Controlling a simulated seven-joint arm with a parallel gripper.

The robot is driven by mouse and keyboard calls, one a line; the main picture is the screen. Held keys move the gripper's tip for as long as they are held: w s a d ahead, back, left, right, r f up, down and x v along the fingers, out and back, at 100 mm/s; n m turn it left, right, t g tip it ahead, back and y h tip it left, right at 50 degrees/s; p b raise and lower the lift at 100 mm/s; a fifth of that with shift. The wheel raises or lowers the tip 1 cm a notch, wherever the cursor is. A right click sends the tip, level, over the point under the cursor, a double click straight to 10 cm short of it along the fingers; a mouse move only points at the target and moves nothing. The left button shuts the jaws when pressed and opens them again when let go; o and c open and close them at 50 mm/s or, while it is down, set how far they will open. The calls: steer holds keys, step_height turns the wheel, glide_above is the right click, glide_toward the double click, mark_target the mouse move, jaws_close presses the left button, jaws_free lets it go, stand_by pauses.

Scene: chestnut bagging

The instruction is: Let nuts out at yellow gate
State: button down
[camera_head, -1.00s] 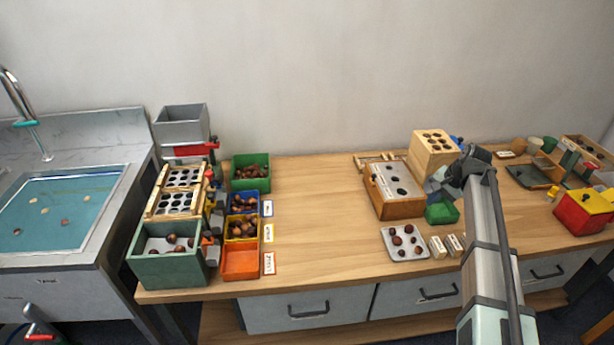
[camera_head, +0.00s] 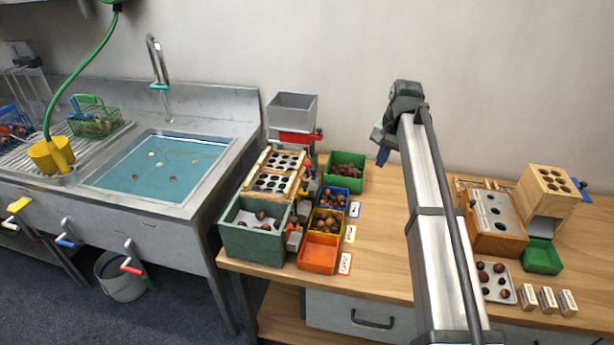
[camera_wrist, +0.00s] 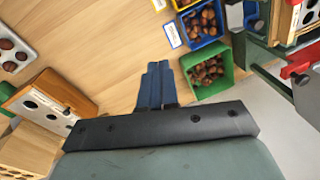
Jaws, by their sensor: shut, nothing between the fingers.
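The sorting stand (camera_head: 256,243) stands left of my arm, with a grey hopper (camera_head: 292,112) over a red gate (camera_head: 297,138) and two perforated sieve trays. Small coloured gates line its right side; the yellow gate (camera_head: 304,211) is small and partly hidden. The yellow bin (camera_head: 326,234) below holds several brown nuts, between a blue bin (camera_head: 347,206) and an empty orange bin (camera_head: 317,265). My gripper (camera_head: 382,156) is shut and empty, above the bench right of the bins. Its blue fingers (camera_wrist: 155,72) lie together in the wrist view, apart from everything.
A green bin (camera_head: 344,183) of nuts stands behind the blue bin. Right of my arm are a wooden box (camera_head: 490,240), a tray of nuts (camera_head: 497,294) and a wooden dispenser (camera_head: 550,185). A water-filled sink (camera_head: 165,172) lies left. Bench between bins and arm is clear.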

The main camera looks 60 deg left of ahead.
mark_target(306, 185)
steer(key=s+a+r+n, duration=0.25)
steer(key=s+a, duration=0.25)
steer(key=s, duration=0.4)
steer(key=s+a+r+n, duration=0.1)
steer(key=s+a+r, duration=0.3)
steer(key=s+a, duration=0.3)
steer(key=shift+m+h, duration=0.25)
steer(key=shift+h, duration=0.15)
steer(key=f, duration=0.4)
steer(key=s+f, duration=0.1)
steer(key=f, duration=0.8)
steer(key=shift+s+f, duration=0.3)
steer(key=shift+s, duration=0.05)
steer(key=shift+d+f, duration=0.1)
steer(key=shift+f, duration=2)
step_height(306, 185, up, 15)
steer(key=shift+w+d+f, duration=0.15)
steer(key=shift+d, duration=0.3)
